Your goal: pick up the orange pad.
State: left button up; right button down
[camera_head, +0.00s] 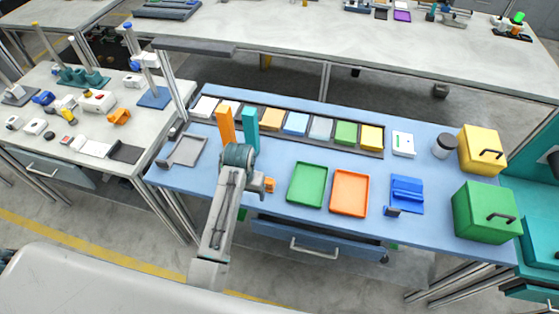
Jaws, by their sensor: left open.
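The orange pad (272,119) is a flat, pale orange square in the long dark rack (300,138) at the back of the blue table. It lies between a whitish pad on its left and a blue pad (296,124) on its right. My left gripper (238,112) reaches in from the bottom, its upright orange and teal fingers apart and nothing seen between them. It appears just left of the orange pad, in front of the rack's left part. Its height above the table cannot be told. The fingers partly cover the whitish pad. My right gripper is not in view.
A green tray (307,184) and an orange tray (350,193) lie right of my arm. A grey tray (187,150) lies left. A yellow box (479,150) and a green box (485,211) stand at the right end. A drawer (320,243) is under the table's front.

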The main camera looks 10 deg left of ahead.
aim_at(267, 180)
pick_arm(q)
jog(key=w+d+r, duration=0.5)
jog(key=w+r, duration=0.2)
jog(key=r, duration=0.1)
jog(key=shift+m+g, duration=0.3)
jog(key=shift+g, duration=0.1)
jog(key=f, duration=0.2)
jog(key=f+p, duration=0.2)
jog(key=f, duration=0.1)
jog(key=shift+w+f, duration=0.25)
jog(key=shift+f, duration=0.1)
jog(key=shift+a+f+p, duration=0.1)
jog(key=shift+f+p, duration=0.15)
jog(key=shift+p, duration=0.15)
jog(key=f, duration=0.1)
jog(key=f+p, duration=0.2)
jog(key=f, duration=0.1)
jog(key=shift+s+a+f, duration=0.1)
jog(key=shift+s+a, duration=0.1)
jog(key=shift+a, duration=0.1)
jog(key=shift+f, duration=0.3)
jog(key=c, duration=1.1)
